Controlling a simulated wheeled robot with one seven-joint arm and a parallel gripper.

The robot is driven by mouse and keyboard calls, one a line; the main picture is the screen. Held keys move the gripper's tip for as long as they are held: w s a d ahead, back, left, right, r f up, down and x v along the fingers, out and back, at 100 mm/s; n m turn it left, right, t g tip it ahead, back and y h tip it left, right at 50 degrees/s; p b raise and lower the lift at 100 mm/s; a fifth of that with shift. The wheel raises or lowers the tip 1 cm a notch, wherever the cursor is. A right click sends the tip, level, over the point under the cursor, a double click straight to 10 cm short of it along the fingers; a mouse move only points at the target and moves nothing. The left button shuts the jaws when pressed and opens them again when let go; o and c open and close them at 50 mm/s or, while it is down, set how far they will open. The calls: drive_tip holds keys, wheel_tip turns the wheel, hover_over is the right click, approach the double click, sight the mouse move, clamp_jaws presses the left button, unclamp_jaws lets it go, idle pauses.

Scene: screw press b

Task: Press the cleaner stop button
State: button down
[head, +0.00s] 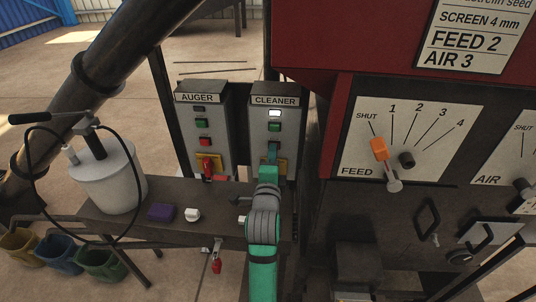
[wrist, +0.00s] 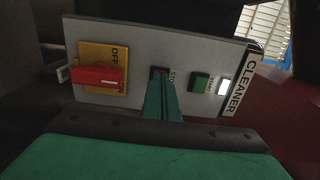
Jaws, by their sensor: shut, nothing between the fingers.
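The grey cleaner box (head: 290,133) stands on the bench, with a CLEANER label at its top. In the wrist view its panel (wrist: 140,45) shows the red stop button (wrist: 160,71), mostly covered by my fingertips. My gripper (wrist: 163,82) is shut and empty, its tips right at the stop button; I cannot tell whether they touch or push it. In the head view my gripper (head: 272,148) hides the button. Beside it is the green start button (wrist: 201,82), then a bright white lamp (wrist: 224,87). The red rotary switch (wrist: 100,76) sits on a yellow plate.
The similar auger box (head: 203,112) stands close on the left. The bench (head: 130,212) carries a white canister (head: 108,180), a purple block (head: 161,212) and a white knob-like item (head: 192,214). The red-and-dark machine with its feed panel (head: 430,150) blocks the right.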

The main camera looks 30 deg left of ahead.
drive_tip(key=shift+w+a+r, duration=0.1)
drive_tip(key=shift+w+r, duration=0.05)
drive_tip(key=shift+w, duration=0.15)
drive_tip(key=shift+s+d, duration=0.2)
drive_tip(key=shift+d, duration=0.1)
drive_tip(key=v, duration=1.4)
drive_tip(key=shift+a+f, duration=0.15)
drive_tip(key=shift+f, duration=0.05)
